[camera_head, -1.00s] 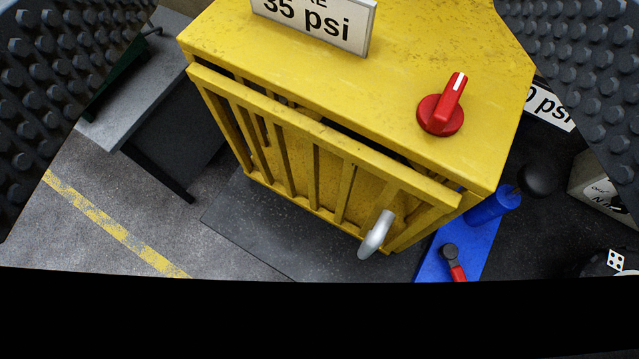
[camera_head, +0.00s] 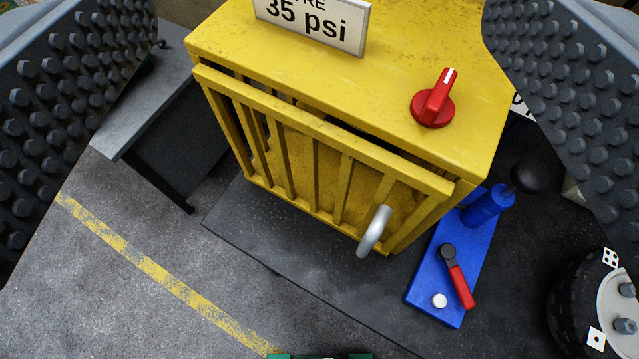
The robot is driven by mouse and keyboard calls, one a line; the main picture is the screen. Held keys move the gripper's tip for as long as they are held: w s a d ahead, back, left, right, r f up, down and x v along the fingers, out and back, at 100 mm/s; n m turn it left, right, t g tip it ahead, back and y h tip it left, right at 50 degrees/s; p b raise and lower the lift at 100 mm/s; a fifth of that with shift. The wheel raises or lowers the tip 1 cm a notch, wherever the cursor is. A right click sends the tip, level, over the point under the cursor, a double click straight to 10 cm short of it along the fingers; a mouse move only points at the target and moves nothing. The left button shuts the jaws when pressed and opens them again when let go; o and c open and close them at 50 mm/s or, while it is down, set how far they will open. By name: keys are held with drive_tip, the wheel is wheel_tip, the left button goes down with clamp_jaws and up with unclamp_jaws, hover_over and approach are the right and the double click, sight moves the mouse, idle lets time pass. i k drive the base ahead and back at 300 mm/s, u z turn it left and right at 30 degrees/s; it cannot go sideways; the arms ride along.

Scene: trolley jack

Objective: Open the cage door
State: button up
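The yellow cage (camera_head: 400,90) stands in the middle of the camera view, seen from above. Its barred door (camera_head: 320,135) faces the lower left, with a dark gap along its top edge against the cage body. I cannot tell whether it is latched. A silver handle (camera_head: 375,230) sticks out at the door's right end. My gripper (camera_head: 320,170) is open, its two studded dark fingers wide apart at the left and right picture edges. Nothing is between the fingers close up, and they do not touch the door or handle.
A red knob (camera_head: 435,100) and a "35 psi" sign (camera_head: 315,22) are on the cage top. Right of the door is a blue jack (camera_head: 450,265) with a red lever (camera_head: 460,286). A wheel (camera_head: 580,305) lies lower right. A grey table (camera_head: 150,95) stands left. Floor is clear lower left.

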sight(438, 190)
drive_tip(key=z, duration=0.8)
drive_tip(key=k, duration=0.65)
drive_tip(key=z, duration=0.1)
